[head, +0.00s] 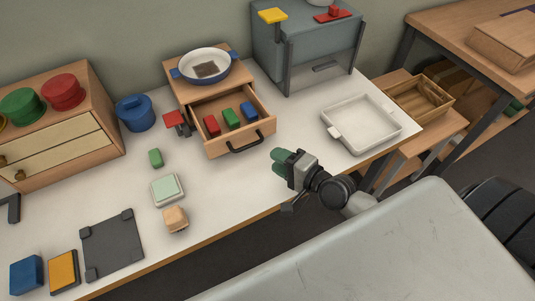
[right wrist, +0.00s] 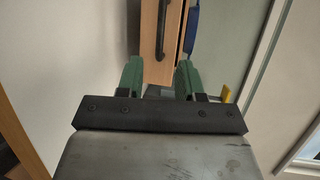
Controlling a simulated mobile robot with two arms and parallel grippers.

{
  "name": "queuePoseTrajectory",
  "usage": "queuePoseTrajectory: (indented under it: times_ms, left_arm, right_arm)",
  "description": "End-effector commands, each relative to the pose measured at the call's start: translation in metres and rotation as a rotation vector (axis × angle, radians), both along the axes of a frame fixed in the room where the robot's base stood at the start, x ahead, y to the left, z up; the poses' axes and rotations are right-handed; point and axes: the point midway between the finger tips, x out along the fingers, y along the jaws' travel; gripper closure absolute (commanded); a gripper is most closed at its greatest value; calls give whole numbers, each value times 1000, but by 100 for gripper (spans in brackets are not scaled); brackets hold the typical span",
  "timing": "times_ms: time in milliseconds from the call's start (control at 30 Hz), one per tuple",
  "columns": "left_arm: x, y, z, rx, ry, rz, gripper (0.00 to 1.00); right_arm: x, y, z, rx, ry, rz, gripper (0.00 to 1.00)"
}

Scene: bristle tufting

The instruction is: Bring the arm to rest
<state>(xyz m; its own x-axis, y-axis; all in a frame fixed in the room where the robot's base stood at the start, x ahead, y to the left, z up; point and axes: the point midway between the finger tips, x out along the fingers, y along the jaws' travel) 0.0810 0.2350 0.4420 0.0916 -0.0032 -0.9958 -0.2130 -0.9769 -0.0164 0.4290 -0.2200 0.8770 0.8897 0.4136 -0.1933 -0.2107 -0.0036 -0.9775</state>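My right gripper (head: 281,161) is over the front part of the white table, right of the open drawer and left of the white tray. It has green fingers. In the right wrist view the two fingers (right wrist: 160,78) stand apart with nothing held between them. The drawer's dark handle and wooden front (right wrist: 152,62) show beyond the fingers there. My left gripper is in neither view.
The open drawer (head: 262,132) holds red, green and blue blocks. A white tray (head: 372,147) is on the right of the table (head: 225,190). A grey cabinet (head: 330,45) stands behind.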

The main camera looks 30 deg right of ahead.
Motion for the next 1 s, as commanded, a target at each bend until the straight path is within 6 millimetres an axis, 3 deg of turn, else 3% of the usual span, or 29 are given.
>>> queuePoseTrajectory:
  times_ms: [667,833,1000]
  left_arm:
    - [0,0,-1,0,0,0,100]
    - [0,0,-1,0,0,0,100]
    - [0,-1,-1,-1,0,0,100]
  right_arm:
    - [-7,1,1,-16,1,12,63]
    - [-31,32,-6,-257,14,165,63]
    - [-77,57,-19,-739,52,434,63]
